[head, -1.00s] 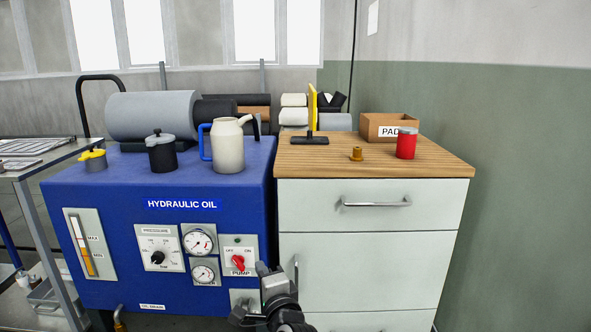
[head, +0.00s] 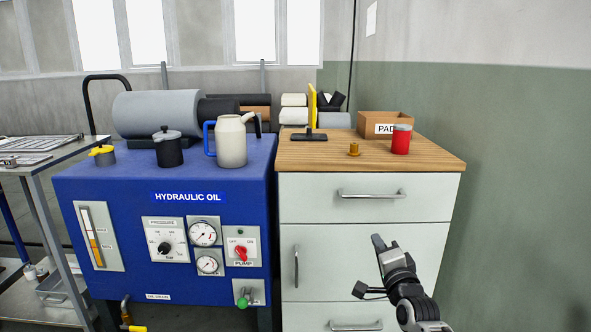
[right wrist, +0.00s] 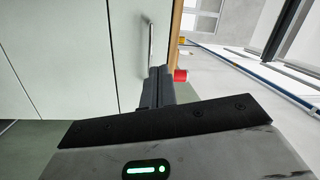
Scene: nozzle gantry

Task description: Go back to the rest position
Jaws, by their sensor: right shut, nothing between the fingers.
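My right gripper (head: 377,240) is in front of the pale cabinet (head: 310,208), at the height of its lower door, with its fingers pointing up. It is shut and empty. In the right wrist view its closed fingers (right wrist: 157,88) show in front of the cabinet front (right wrist: 70,60). It looks apart from the cabinet, though the gap is hard to judge. My left gripper is not in view.
A blue hydraulic oil unit (head: 120,215) stands left of the cabinet. On the wooden top (head: 430,163) are a red can (head: 401,141), a brass fitting (head: 353,150) and a cardboard box (head: 372,117). A metal cart (head: 50,155) stands at the far left. The floor right of the cabinet looks free.

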